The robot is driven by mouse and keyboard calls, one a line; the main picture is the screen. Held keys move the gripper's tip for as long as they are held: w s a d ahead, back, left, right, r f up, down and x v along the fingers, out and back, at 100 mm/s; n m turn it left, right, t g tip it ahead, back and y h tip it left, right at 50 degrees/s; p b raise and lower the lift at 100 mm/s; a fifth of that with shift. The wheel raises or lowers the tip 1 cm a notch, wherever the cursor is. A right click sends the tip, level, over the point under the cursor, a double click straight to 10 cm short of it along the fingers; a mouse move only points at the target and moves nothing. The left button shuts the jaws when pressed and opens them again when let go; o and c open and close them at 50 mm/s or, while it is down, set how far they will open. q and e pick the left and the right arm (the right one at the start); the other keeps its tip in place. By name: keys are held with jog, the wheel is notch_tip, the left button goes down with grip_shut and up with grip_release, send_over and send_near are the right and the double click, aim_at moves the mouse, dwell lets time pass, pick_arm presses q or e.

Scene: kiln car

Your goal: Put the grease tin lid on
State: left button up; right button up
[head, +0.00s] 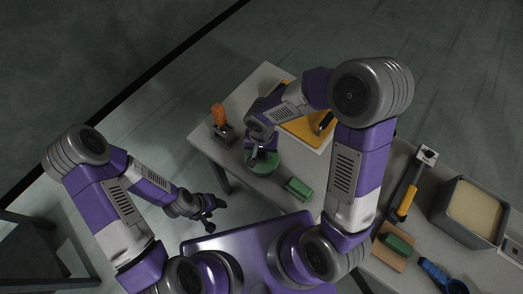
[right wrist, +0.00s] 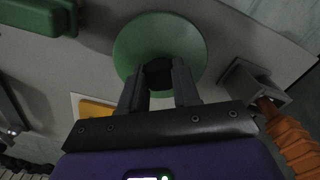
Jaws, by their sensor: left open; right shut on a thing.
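A round green lid (right wrist: 160,35) with a dark knob lies under my right gripper (right wrist: 160,76) in the right wrist view. The gripper's fingers are shut on the knob. In the head view the green disc (head: 264,166) shows below my right gripper (head: 262,153), over the table near its front edge. I cannot tell whether the tin is beneath the lid; no tin body shows clearly. My left gripper (head: 208,215) is open and empty, off the table's front edge in the head view.
A tool with an orange handle (head: 218,113) stands left of the lid on the grey table. A green block (head: 298,188) lies to its right. A yellow board (head: 302,130) lies behind. A sand-filled bin (head: 474,211) and a yellow-handled tool (head: 406,202) are at the right.

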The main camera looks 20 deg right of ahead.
jog(key=o, duration=1.1)
notch_tip(320, 180, up, 8)
jog(key=shift+f+p, duration=0.2)
jog(key=shift+p, duration=0.9)
